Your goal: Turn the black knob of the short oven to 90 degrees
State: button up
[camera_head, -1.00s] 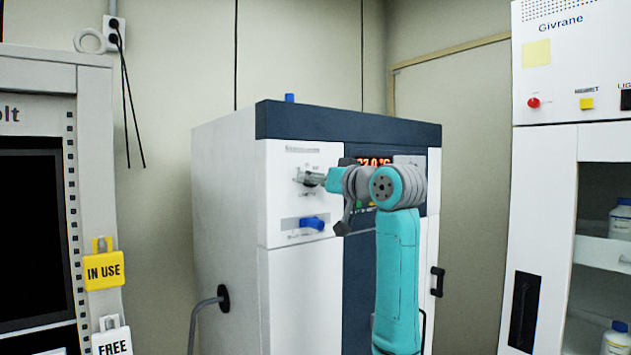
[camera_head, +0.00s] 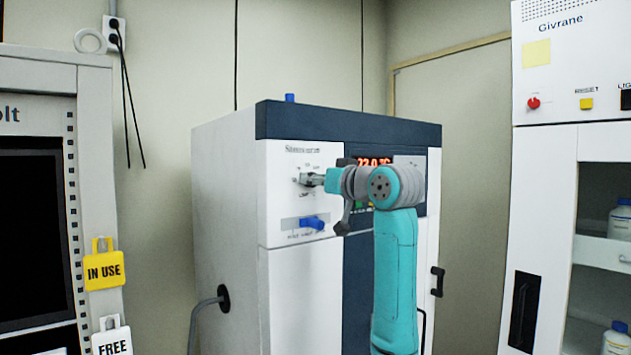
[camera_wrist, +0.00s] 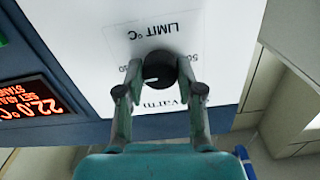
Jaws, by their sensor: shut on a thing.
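The short oven (camera_head: 230,200) is a white cabinet with a dark blue top band, in the middle of the head view. Its black knob (camera_wrist: 159,68) shows in the wrist view as a round dial with a white pointer line, under the printed words "LIMIT °C". My gripper (camera_wrist: 159,80) has one finger on each side of the knob and is shut on it. In the head view my gripper (camera_head: 312,180) reaches the upper front panel from the right, and the knob is mostly hidden by the fingers. Part of the dial's lettering is covered too.
A blue handle-like part (camera_head: 312,222) sits on the panel below the knob. A cabinet with "IN USE" tag (camera_head: 103,270) stands left; a white "Givrane" unit (camera_head: 545,200) stands right.

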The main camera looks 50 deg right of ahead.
jog(key=n, duration=0.3)
jog(key=shift+n, duration=0.4)
jog(key=n, duration=0.4)
jog(key=shift+n, duration=0.3)
jog(key=n, duration=0.4)
jog(key=shift+n, duration=0.3)
jog(key=shift+a+n, duration=0.1)
jog(key=shift+n, duration=2)
jog(key=o, duration=1.2)
jog(key=shift+f, duration=0.1)
jog(key=shift+c, duration=0.2)
